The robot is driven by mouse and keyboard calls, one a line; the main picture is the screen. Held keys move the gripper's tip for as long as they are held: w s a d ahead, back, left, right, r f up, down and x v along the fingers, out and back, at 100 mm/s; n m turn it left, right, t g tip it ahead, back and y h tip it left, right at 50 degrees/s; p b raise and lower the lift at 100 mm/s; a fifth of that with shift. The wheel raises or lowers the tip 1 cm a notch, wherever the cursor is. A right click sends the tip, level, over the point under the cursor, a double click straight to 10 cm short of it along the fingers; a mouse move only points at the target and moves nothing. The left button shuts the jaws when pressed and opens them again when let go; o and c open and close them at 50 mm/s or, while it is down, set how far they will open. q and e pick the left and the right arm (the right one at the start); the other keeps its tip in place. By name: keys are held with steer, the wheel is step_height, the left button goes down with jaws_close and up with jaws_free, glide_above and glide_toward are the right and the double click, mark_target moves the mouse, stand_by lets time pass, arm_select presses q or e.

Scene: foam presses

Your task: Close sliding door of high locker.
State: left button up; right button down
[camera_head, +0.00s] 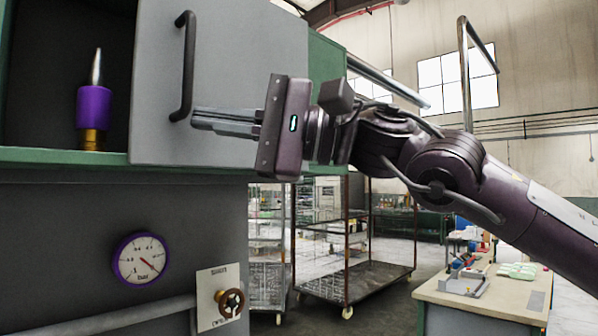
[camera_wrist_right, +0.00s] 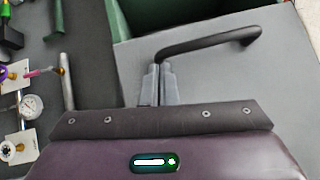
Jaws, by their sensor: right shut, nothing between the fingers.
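The high locker has a grey sliding door (camera_head: 245,60) with a black vertical bar handle (camera_head: 187,65). The door covers the right part of the locker, and the left part is open, showing a dark inside. My right gripper (camera_head: 196,120) is shut and empty, its fingers pointing left at the lower end of the handle. In the right wrist view, the shut fingers (camera_wrist_right: 158,70) are beside one end of the handle (camera_wrist_right: 210,43), in front of the door (camera_wrist_right: 230,80). I cannot tell whether they touch it. My left gripper is in neither view.
A purple and brass object with a silver tip (camera_head: 94,105) stands inside the open part of the locker. Below are a purple-rimmed gauge (camera_head: 141,258), a valve wheel (camera_head: 229,302) and a pipe. Wire carts (camera_head: 350,280) and a workbench (camera_head: 480,295) stand behind to the right.

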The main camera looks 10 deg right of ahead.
arm_select(q)
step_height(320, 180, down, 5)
steer(key=b, duration=0.3)
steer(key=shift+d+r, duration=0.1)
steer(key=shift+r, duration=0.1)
arm_select(e)
steer(key=s+a, duration=0.8)
steer(key=a, duration=0.2)
steer(key=shift+a, duration=0.2)
steer(key=shift+s, duration=0.1)
